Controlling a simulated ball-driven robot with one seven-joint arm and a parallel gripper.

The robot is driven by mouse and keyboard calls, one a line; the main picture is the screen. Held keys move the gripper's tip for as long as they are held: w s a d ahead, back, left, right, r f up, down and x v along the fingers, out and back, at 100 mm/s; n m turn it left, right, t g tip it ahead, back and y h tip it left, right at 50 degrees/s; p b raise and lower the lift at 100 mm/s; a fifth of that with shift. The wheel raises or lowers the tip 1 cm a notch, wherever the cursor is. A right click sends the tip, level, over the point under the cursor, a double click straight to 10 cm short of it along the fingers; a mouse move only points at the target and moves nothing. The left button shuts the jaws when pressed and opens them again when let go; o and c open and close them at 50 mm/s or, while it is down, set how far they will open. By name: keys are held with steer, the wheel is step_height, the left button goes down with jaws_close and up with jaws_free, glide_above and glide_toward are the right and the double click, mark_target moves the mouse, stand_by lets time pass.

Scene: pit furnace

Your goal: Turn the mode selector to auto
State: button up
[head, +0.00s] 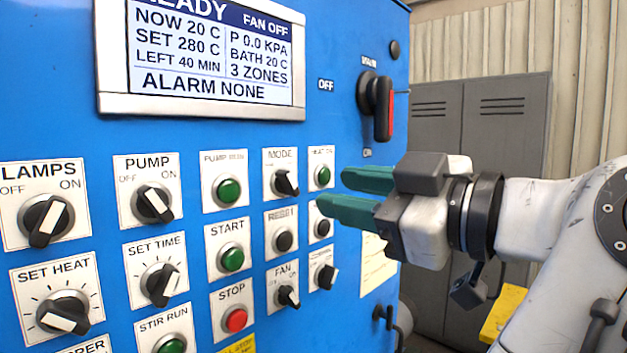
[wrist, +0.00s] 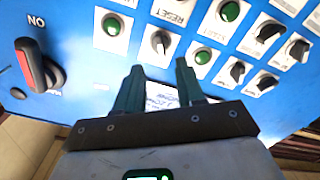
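The mode selector (head: 286,183) is a black knob under a white MODE label on the blue panel.
Around the selector are the green HEAT ON button (head: 323,176), the black RESET button (head: 284,241) and the FAN knob (head: 288,296). A red-handled main switch (head: 383,108) juts out above my gripper. A display (head: 210,50) reads ALARM NONE. Grey lockers (head: 510,110) stand behind.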

mark_target(294, 184)
steer(key=p+x, duration=0.1)
steer(key=x, duration=0.6)
steer(key=shift+w+a+p, duration=0.2)
steer(key=shift+a+p, duration=0.1)
steer(key=shift+p, duration=0.05)
jaws_close()
